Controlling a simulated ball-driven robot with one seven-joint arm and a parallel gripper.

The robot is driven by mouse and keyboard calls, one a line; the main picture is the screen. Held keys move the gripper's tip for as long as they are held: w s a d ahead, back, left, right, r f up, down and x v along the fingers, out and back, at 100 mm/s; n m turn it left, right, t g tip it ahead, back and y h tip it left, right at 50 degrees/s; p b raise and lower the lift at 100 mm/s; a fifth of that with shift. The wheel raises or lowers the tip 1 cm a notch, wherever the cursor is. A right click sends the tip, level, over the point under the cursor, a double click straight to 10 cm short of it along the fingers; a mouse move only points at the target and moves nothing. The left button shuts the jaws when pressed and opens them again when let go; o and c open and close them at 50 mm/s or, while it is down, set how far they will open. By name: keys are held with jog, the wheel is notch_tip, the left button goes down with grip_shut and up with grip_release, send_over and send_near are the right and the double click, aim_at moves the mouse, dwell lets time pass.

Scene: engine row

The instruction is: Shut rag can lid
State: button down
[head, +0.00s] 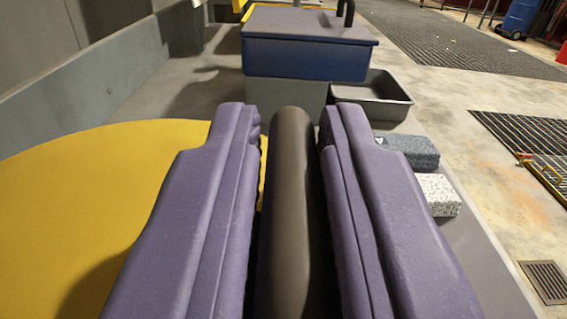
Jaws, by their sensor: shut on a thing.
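A large flat yellow round surface (70,210) fills the lower left of the head view; it looks like the rag can lid. Its curved far edge lies beside a grey ledge. My gripper (291,112) has two purple fingers, shut on a dark rounded bar (290,200) between them. The bar looks like a handle and runs toward me. Its lower end and where it joins the yellow surface are hidden by the fingers. I cannot tell the lid's angle or see the can below.
A blue box (305,60) with a grey-blue top stands ahead on a grey base. A dark open tray (372,108) is beside it. A dark sponge-like block (412,151) and a pale speckled block (438,196) lie to the right. A grey wall is at left; open floor with grates is at right.

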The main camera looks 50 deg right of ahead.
jog(key=c, duration=1.1)
grip_release()
jog(key=shift+d+f, duration=0.1)
jog(key=shift+d, duration=0.05)
jog(key=shift+s, duration=0.1)
jog(key=shift+s+a, duration=0.1)
jog(key=shift+a, duration=0.2)
jog(key=p+v, duration=0.2)
jog(key=v, duration=0.4)
jog(key=shift+s+a, duration=0.1)
jog(key=shift+s+a+p, duration=0.3)
jog(key=shift+s+a, duration=0.05)
jog(key=shift+s, duration=0.1)
